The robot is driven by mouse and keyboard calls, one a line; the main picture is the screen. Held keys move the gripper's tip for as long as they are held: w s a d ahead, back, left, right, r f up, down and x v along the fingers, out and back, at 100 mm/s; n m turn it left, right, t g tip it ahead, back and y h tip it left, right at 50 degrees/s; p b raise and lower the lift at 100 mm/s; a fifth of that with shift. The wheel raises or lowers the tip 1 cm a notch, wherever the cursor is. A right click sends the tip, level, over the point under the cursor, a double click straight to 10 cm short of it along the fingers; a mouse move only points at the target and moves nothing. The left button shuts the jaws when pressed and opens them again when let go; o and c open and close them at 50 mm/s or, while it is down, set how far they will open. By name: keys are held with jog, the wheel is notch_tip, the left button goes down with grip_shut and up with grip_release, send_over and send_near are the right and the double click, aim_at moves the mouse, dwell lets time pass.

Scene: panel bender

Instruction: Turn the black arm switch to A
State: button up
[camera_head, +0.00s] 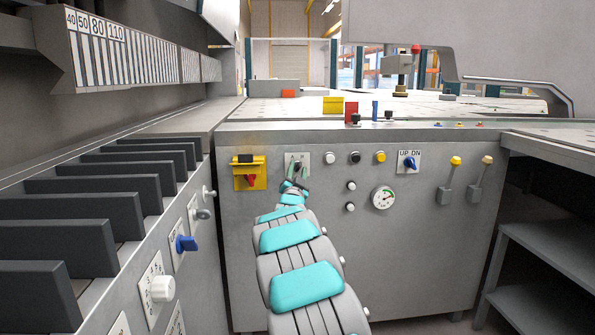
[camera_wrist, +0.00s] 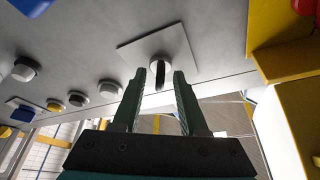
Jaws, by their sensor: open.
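The black arm switch (camera_wrist: 160,74) sits on a light square plate on the grey panel, its black bar pointing roughly straight along the picture in the wrist view. In the head view its plate (camera_head: 297,157) shows faint lettering, and my arm's end partly covers the switch. My gripper (camera_wrist: 160,77) is open, with one finger on each side of the switch. A gap shows between the bar and each finger. In the head view my gripper (camera_head: 294,184) is at the lower part of the plate. I cannot read the lettering in the wrist view.
A yellow plate with a red switch (camera_head: 251,181) is close left of the arm switch. White (camera_head: 330,158), black (camera_head: 355,157) and yellow (camera_head: 380,157) buttons are to the right, with a gauge (camera_head: 383,197) and a blue UP/DN switch (camera_head: 410,163). Dark upright plates (camera_head: 80,220) line the left.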

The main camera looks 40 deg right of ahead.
grip_shut()
dwell(0.4)
